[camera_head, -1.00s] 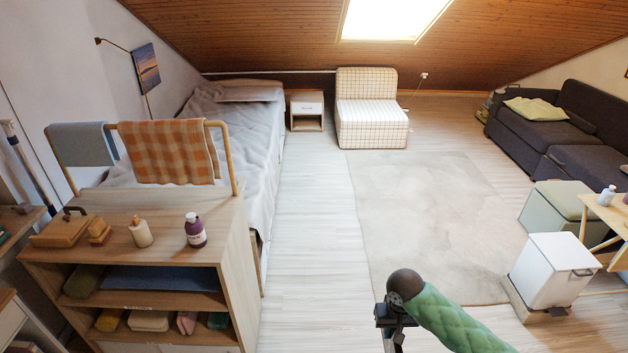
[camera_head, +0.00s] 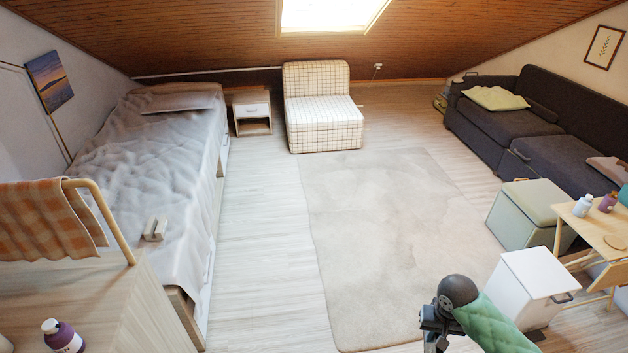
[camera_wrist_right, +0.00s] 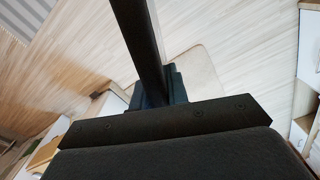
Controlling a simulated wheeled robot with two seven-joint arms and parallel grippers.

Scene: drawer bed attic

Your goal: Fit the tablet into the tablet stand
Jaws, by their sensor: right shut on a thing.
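A small pale stand-like block (camera_head: 155,229) sits on the grey bed (camera_head: 150,150), near its front right side; it looks like the tablet stand. My right gripper (camera_head: 436,328) is at the bottom edge of the head view, over the floor and well right of the bed. In the right wrist view, the gripper (camera_wrist_right: 162,90) is shut on a thin dark slab (camera_wrist_right: 139,45), seen nearly edge-on, which I take for the tablet. Its faces and far end are hidden or cut off. My left gripper is not in view.
A wooden shelf unit (camera_head: 100,300) with a checked orange towel (camera_head: 45,220) stands at the lower left. A white bin (camera_head: 530,285), a green box stool (camera_head: 525,215) and a small table (camera_head: 600,228) stand at right. The rug (camera_head: 385,215) and floor between are clear.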

